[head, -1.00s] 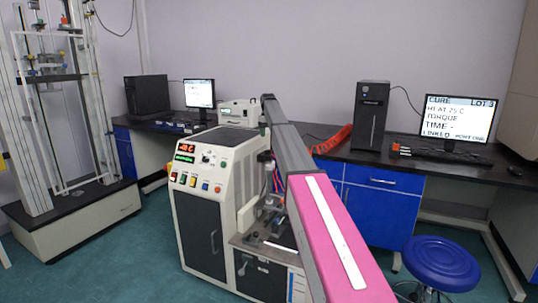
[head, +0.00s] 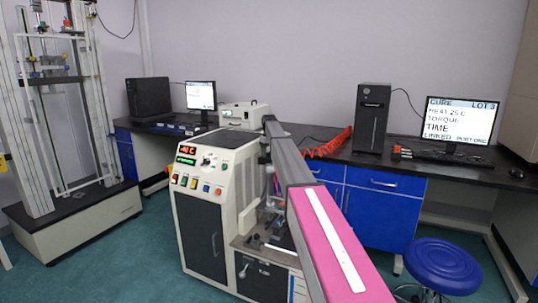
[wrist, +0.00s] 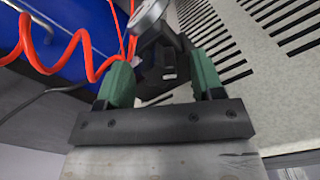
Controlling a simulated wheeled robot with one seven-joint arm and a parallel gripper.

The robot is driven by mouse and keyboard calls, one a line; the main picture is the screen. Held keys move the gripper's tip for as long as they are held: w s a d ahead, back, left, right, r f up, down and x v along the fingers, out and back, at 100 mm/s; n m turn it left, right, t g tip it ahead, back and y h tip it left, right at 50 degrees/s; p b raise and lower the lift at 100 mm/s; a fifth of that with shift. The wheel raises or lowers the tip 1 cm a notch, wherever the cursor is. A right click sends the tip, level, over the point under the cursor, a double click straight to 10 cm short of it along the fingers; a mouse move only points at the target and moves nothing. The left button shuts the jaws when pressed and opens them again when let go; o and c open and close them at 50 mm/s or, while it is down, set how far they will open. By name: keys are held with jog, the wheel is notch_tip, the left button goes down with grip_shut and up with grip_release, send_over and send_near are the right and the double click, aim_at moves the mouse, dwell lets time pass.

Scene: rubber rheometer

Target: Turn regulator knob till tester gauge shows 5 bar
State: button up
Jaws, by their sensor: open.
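The cream tester cabinet (head: 215,160) stands in the middle of the head view, under my arm. In the wrist view, a black regulator part (wrist: 165,75), probably the knob, lies between the two green fingers of my gripper (wrist: 160,62). The gripper is open; whether either finger touches the part cannot be told. A round silver gauge (wrist: 150,14) is just beyond it, seen nearly edge-on, so its reading is hidden. My gripper does not show clearly in the head view.
A slotted cream side panel (wrist: 235,50) is close to the right finger. A red coiled hose (wrist: 60,45) hangs at the left. Behind the tester, a bench holds a black computer tower (head: 372,118) and a monitor (head: 458,122). A blue stool (head: 442,265) stands at the right.

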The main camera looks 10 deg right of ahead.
jog(key=shift+f, duration=0.4)
jog(key=c, duration=0.9)
jog(key=shift+m, duration=0.9)
jog(key=o, duration=0.9)
jog(key=shift+r, duration=0.1)
